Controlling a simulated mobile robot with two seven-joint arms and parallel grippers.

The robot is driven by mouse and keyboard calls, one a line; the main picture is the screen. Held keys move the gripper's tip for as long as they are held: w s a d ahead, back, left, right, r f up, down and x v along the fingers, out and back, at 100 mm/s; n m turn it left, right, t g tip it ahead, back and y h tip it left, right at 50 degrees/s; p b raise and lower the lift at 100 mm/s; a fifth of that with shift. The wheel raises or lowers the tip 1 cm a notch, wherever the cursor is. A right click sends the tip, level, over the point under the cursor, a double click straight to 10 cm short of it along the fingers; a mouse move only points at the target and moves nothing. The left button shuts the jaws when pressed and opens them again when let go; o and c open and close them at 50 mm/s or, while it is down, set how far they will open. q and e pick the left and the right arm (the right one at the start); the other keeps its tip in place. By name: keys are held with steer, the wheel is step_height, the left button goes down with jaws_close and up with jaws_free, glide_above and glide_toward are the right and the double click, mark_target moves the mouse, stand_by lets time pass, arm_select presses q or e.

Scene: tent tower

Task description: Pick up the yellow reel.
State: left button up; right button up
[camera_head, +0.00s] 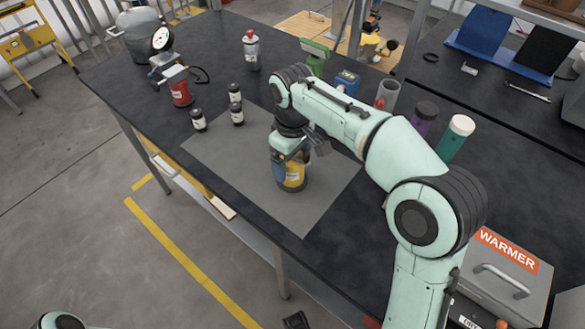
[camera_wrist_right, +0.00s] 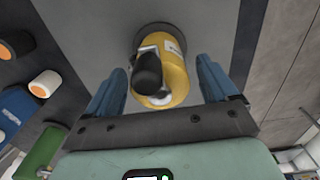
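The yellow reel (camera_head: 293,180) stands on the grey mat on the dark table, partly hidden by my right gripper (camera_head: 288,165) just above it. In the right wrist view it is a yellow cylinder (camera_wrist_right: 178,78) with a pale label and a black part in front. It lies between the two blue fingers of my right gripper (camera_wrist_right: 161,72). The fingers are apart, with a gap visible on both sides of the reel.
Small dark bottles (camera_head: 198,120) stand at the left of the grey mat (camera_head: 230,158). A red can (camera_head: 180,92) is farther left. The mat's front is clear.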

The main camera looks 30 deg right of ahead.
steer(key=c, duration=1)
steer(key=shift+c, duration=1.3)
steer(key=shift+r, duration=0.15)
